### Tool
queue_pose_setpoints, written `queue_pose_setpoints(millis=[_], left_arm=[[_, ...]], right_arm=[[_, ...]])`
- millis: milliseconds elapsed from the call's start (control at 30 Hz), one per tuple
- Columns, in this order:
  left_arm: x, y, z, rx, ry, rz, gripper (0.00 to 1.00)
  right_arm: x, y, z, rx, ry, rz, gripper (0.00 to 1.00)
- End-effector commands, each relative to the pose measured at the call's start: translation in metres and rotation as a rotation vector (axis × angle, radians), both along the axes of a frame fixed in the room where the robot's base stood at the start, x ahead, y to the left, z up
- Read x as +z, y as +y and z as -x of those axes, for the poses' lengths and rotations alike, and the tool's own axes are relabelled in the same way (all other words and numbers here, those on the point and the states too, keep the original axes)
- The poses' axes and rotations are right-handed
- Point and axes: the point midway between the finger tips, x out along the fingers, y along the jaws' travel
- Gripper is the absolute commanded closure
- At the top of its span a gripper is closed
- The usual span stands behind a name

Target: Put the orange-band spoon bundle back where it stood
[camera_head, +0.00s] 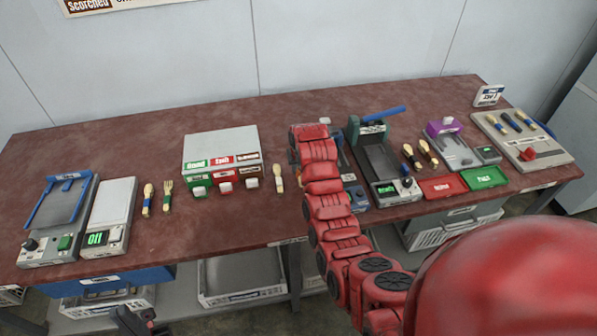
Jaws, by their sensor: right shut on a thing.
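My right arm (330,210) reaches in from the lower right to the middle of the table. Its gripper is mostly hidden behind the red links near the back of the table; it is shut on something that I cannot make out. A dark part of my left gripper (135,322) shows at the bottom left, below the table's front edge, and its opening is unclear. Small spoon-like bundles stand or lie about: one (147,198) at the left, one (278,178) left of my right arm, and two (408,155) (428,152) on the right. I cannot make out an orange band for certain.
The reddish table (130,145) holds a grey rack with green and red labels (222,145), a blue-framed press (58,205), a white scale (112,205), a press with a blue lever (372,150), red and green trays (484,178), and a grey board (550,150) at the right.

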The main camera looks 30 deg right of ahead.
Motion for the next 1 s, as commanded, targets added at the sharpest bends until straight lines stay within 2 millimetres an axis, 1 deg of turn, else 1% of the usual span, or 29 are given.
queue_pose_setpoints(millis=[200, 233, 333, 433, 533, 700, 833, 867, 1000], left_arm=[[0.003, 0.000, 0.000, 0.000, 0.000, 0.000, 1.00], [0.005, 0.000, 0.000, 0.000, 0.000, 0.000, 1.00], [0.016, 0.000, 0.000, 0.000, 0.000, 0.000, 1.00], [0.021, 0.000, 0.000, 0.000, 0.000, 0.000, 1.00], [0.021, 0.000, 0.000, 0.000, 0.000, 0.000, 1.00], [0.020, 0.000, 0.000, 0.000, 0.000, 0.000, 1.00], [0.016, 0.000, 0.000, 0.000, 0.000, 0.000, 1.00], [0.016, 0.000, 0.000, 0.000, 0.000, 0.000, 1.00], [0.017, 0.000, 0.000, 0.000, 0.000, 0.000, 1.00]], right_arm=[[0.000, -0.003, -0.007, 0.000, -0.001, 0.000, 1.00], [-0.002, -0.003, -0.006, 0.000, 0.003, -0.001, 1.00], [-0.016, -0.003, -0.005, -0.001, 0.003, -0.001, 1.00], [-0.030, -0.003, -0.005, 0.000, 0.004, -0.001, 1.00], [-0.036, -0.003, -0.006, 0.000, -0.001, -0.001, 1.00], [-0.036, -0.003, -0.007, 0.000, -0.002, 0.000, 1.00], [-0.041, -0.003, -0.006, 0.000, -0.002, 0.000, 1.00], [-0.040, -0.003, -0.006, 0.000, -0.001, 0.000, 0.80], [-0.039, -0.003, -0.006, 0.000, -0.002, 0.000, 0.55]])
